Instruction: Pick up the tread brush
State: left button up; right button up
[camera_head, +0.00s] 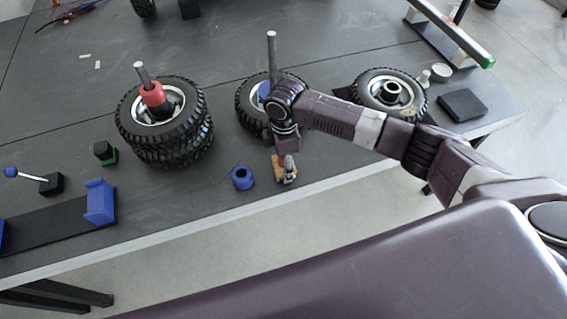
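A small tan, wood-coloured block, which looks like the tread brush (278,174), lies on the dark table near its front edge. My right arm comes in from the right, and its gripper (287,175) points down right at this block. The gripper covers part of the block, and its fingers are too small to tell whether they have closed on it. My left gripper is not in view.
A blue ring (242,178) stands just left of the brush. Behind are a tyre stack (165,145) on a post, a tyre (246,118) partly behind my arm, and another tyre (366,84). A blue-ended black holder (100,203) is at left.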

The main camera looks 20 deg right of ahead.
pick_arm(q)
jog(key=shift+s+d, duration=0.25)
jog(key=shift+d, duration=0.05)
pick_arm(e)
jog(key=shift+c, duration=0.7)
jog(key=shift+r, duration=0.1)
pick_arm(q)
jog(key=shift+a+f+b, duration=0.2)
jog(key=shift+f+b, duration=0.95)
pick_arm(e)
notch_tip(320, 180, up, 20)
